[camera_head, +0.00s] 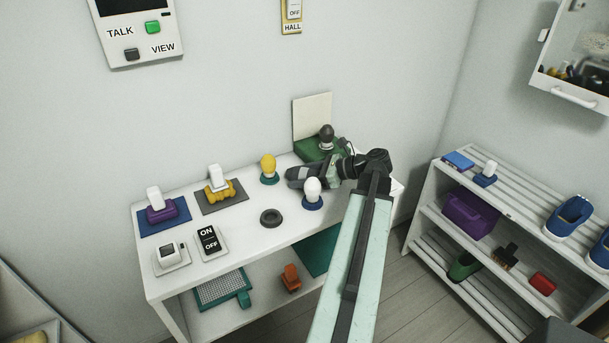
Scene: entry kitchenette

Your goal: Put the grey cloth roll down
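My gripper (328,172) reaches in from the right over the back right part of the white table (240,224), pointing left. A dark grey, rounded, elongated shape at its tip looks like the grey cloth roll (303,177). The gripper appears shut on it, though the fingers are small and partly hidden. The roll lies between the yellow egg-shaped piece and the white one in the picture. I cannot tell whether it touches the table top.
A yellow piece (268,168) and a white piece (312,192) stand on round bases close to the roll. Behind my gripper is a green stand (308,148) with a dark knob (326,132). A black ring (271,218) lies in front. A slatted shelf (520,200) stands right.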

